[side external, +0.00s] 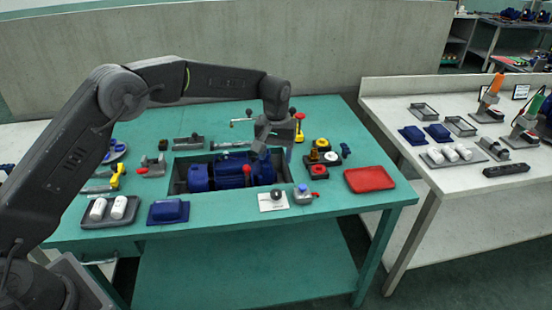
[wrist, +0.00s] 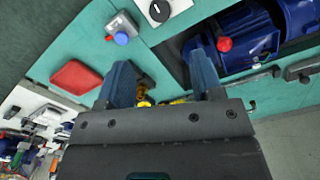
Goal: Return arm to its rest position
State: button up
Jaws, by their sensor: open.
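My gripper (side external: 274,146) is above the right end of the recess in the green table (side external: 260,262), with its arm reaching over from the left. In the wrist view my gripper (wrist: 163,72) has its two blue fingers apart, with nothing held between them. The blue pump (side external: 230,171) lies in the recess, just left of and below my gripper. Part of the pump's right end is hidden by my gripper.
A red tray (side external: 369,179), a small box with a blue button (side external: 303,196) and a white plate with a black knob (side external: 272,201) are along the front right. Yellow and red valve parts (side external: 321,158) stand close right of my gripper. The space above the table is open.

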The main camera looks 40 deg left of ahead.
jog(key=s+a+r+m+t, duration=0.2)
jog(key=s+a+r+t, duration=0.15)
jog(key=s+r, duration=1.25)
jog(key=s+a+m+t, duration=0.2)
jog(key=s, duration=1.8)
jog(key=shift+s+a+f+m, duration=0.15)
jog(key=shift+a+f+m, duration=0.15)
jog(key=shift+f, duration=0.1)
